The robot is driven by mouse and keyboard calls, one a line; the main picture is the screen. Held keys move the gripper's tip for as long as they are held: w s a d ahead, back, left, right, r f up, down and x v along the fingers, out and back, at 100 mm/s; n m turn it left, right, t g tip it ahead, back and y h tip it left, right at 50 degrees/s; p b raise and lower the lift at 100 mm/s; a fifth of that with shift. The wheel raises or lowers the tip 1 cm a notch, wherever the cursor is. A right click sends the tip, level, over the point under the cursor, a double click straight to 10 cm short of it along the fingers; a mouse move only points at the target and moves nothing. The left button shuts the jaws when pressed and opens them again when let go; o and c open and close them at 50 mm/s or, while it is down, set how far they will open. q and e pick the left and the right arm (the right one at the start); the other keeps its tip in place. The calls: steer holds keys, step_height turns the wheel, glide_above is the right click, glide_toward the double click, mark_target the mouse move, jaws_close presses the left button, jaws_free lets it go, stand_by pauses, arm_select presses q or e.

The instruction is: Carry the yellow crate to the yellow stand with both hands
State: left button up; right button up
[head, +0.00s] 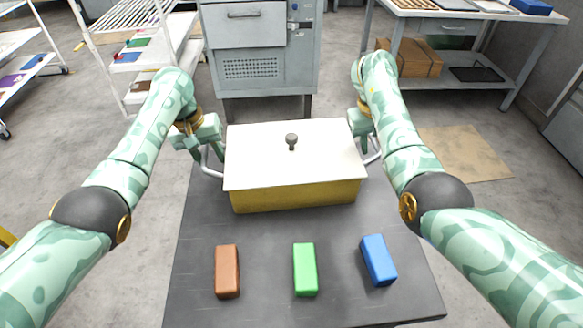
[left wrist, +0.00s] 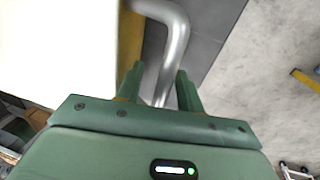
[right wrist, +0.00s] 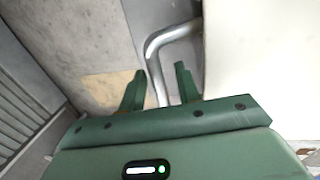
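The yellow crate (head: 295,195) sits on the dark table (head: 200,225), under a white lid (head: 260,160) with a dark knob. A silver bar handle sticks out from each end: the left handle (head: 207,168) and the right handle (head: 375,156). My left gripper (left wrist: 160,85) is open, with its fingers on either side of the left handle. My right gripper (right wrist: 159,82) is open, with its fingers on either side of the right handle. A gap shows between fingers and bar in both wrist views. No whole yellow stand is visible.
A brown block (head: 227,271), a green block (head: 305,270) and a blue block (head: 379,261) lie in front of the crate. A grey cabinet (head: 255,50) stands behind the table. A yellow piece (head: 6,237) shows at the left edge. Floor is open on both sides.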

arm_select(q)
jaws_close()
arm_select(e)
jaws_close()
arm_select(q)
steer(key=shift+r, duration=0.1)
arm_select(e)
steer(key=shift+r, duration=0.1)
